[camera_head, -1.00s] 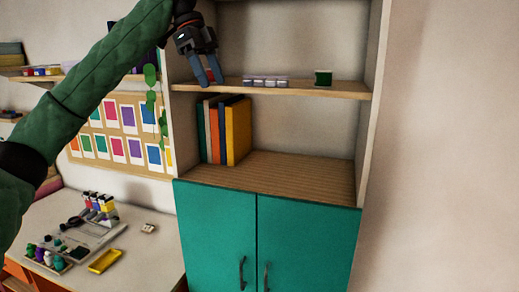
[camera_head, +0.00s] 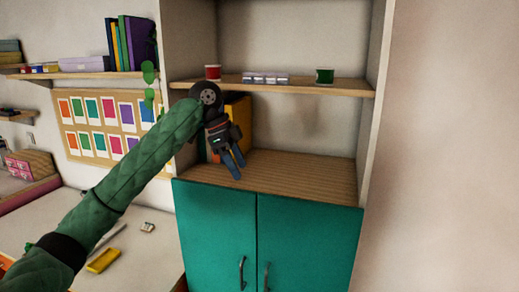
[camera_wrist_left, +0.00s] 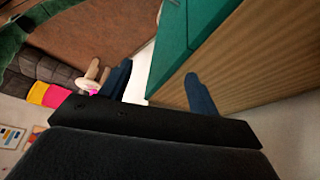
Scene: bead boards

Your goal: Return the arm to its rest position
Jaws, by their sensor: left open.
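My left arm, in a green quilted sleeve, comes in from the lower left in the head view. My left gripper (camera_head: 232,166) hangs in front of the cabinet's middle compartment, just above its wooden floor, with blue fingertips pointing down. The gripper is open and nothing shows between the fingers. In the left wrist view the two blue fingers (camera_wrist_left: 160,88) stand apart, with the teal cabinet door and wooden shelf beyond them. My right gripper is not in view.
A cabinet with teal doors (camera_head: 215,235) stands ahead. Books (camera_head: 238,112) stand behind my gripper. A yellow tray (camera_head: 103,260) lies on the desk (camera_head: 145,262).

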